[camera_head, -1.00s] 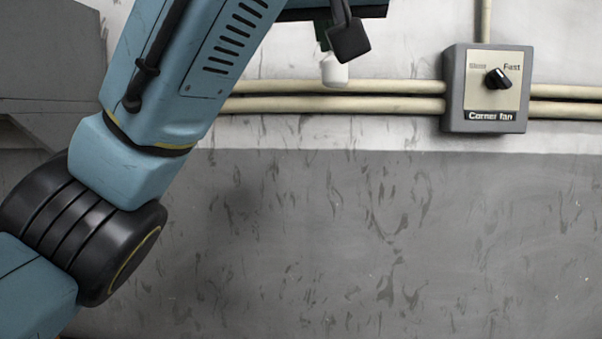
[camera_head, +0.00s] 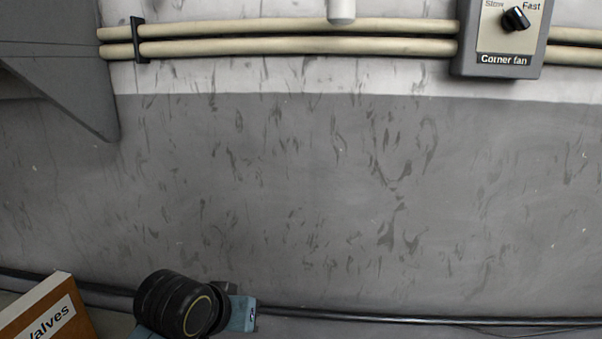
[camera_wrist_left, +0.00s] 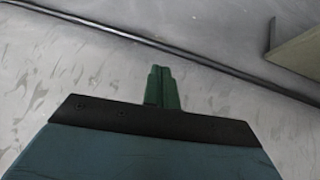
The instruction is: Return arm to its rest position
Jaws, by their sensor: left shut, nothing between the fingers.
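My left gripper (camera_wrist_left: 162,88) shows in the left wrist view as a pair of green fingers pressed together, with nothing between them. The wall and a dark pipe lie beyond it. In the head view the left gripper is out of sight; a black ribbed joint (camera_head: 180,304) and a short blue link of my left arm show low in the picture, left of the middle. My right gripper is in neither view.
A fan control box (camera_head: 503,36) with a black knob (camera_head: 516,18) is on the wall at upper right. Beige pipes (camera_head: 300,47) run along the wall. A dark pipe (camera_head: 400,318) runs low. A box lettered "alves" (camera_head: 48,318) stands at lower left. The middle wall is clear.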

